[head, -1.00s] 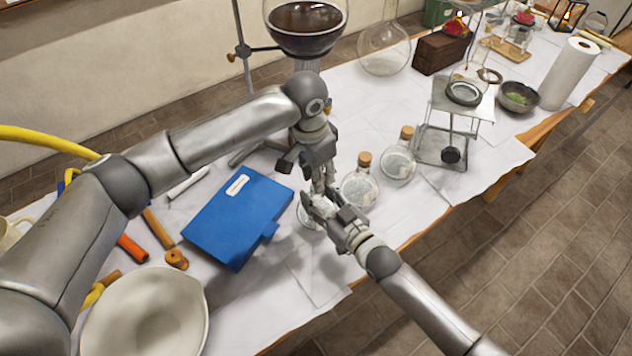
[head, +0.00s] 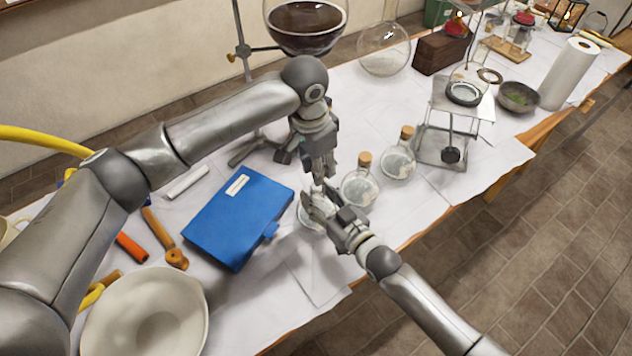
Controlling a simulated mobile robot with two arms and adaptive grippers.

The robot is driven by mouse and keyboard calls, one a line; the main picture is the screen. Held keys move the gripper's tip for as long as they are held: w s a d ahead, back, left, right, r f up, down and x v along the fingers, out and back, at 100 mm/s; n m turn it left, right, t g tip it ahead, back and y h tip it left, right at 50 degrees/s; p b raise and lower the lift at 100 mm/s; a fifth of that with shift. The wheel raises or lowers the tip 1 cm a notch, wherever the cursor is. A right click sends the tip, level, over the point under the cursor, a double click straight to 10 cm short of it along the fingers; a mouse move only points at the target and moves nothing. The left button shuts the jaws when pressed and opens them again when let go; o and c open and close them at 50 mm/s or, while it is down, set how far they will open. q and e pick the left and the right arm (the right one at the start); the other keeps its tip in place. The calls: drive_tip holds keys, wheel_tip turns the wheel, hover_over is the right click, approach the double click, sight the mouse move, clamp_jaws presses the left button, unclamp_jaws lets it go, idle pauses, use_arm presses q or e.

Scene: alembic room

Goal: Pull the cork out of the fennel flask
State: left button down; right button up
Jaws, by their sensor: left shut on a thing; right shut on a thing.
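A small round glass flask (head: 313,219) with pale contents stands on the white-covered table, partly hidden behind my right gripper. My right gripper (head: 318,203) is shut around its neck from the front right. My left gripper (head: 320,180) points down directly above the neck and is shut on what appears to be the cork, which the fingers hide. I cannot tell whether the cork is still in the neck. Two similar flasks, one near (head: 360,188) and one farther right (head: 398,163), stand upright with corks in. No label naming fennel can be read.
A blue box (head: 238,218) lies left of the held flask. A white bowl (head: 145,318) is at front left. A metal stand (head: 445,145) is beyond the two corked flasks. A large flask of dark liquid (head: 306,25) hangs behind my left arm. The table's front edge is close.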

drive_tip(key=shift+s+d+f, duration=0.1)
drive_tip(key=shift+s+f, duration=0.15)
drive_tip(key=shift+f, duration=0.45)
drive_tip(key=o, duration=0.9)
drive_tip(key=shift+w+r, duration=0.1)
use_arm(q)
drive_tip(key=shift+f, duration=0.1)
use_arm(e)
drive_tip(key=shift+o, duration=0.4)
drive_tip(key=shift+w+r, duration=0.1)
drive_tip(key=v, duration=1.2)
use_arm(q)
drive_tip(key=shift+r+p, duration=0.3)
drive_tip(key=shift+p, duration=0.05)
wheel_tip(320, 180, up, 4)
drive_tip(key=p, duration=0.4)
drive_tip(key=shift+f+p, duration=0.2)
drive_tip(key=shift+p, duration=0.15)
use_arm(e)
wheel_tip(320, 180, up, 6)
drive_tip(key=shift+f, duration=0.25)
